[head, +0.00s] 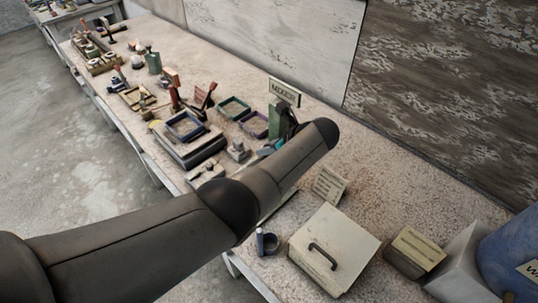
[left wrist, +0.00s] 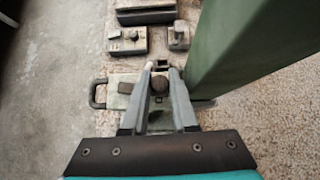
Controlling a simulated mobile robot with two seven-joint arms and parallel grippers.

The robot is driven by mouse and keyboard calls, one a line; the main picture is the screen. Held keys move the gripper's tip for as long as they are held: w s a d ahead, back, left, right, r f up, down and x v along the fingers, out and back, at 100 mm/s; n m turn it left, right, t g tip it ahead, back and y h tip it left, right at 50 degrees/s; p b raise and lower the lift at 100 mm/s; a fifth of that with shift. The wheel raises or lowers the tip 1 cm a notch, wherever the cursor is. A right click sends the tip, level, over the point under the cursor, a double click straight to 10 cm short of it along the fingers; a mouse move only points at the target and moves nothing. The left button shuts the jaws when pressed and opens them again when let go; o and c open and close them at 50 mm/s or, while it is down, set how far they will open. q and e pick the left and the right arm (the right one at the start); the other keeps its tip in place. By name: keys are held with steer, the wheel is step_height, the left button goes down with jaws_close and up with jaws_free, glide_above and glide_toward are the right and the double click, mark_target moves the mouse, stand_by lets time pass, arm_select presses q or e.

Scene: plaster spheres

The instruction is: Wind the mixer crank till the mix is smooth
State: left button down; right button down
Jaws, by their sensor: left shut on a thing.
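The mixer (head: 277,120) is a green upright post under a sign reading MIXER, beyond my left forearm in the head view. Its green side (left wrist: 245,45) fills the upper right of the left wrist view. My left gripper (left wrist: 160,74) has its two fingers closed on a dark round knob (left wrist: 159,84), which I take to be the crank's knob. The crank's arm cannot be made out. In the head view my left arm hides most of the gripper and the mixer's lower part. The mix is not visible. My right gripper is in neither view.
A pale box lid with a dark handle (head: 335,248) lies at the front right, with a blue cup (head: 267,242) beside it. A blue barrel (head: 513,262) stands far right. Trays (head: 186,126) and small tools crowd the bench to the left. A wall backs the bench.

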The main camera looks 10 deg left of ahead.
arm_select(q)
steer(key=shift+a+n, duration=0.1)
steer(key=shift+n, duration=0.2)
steer(key=shift+g, duration=0.3)
steer(key=c, duration=0.7)
jaws_free()
steer(key=shift+w+r, duration=0.1)
steer(key=shift+r, duration=0.05)
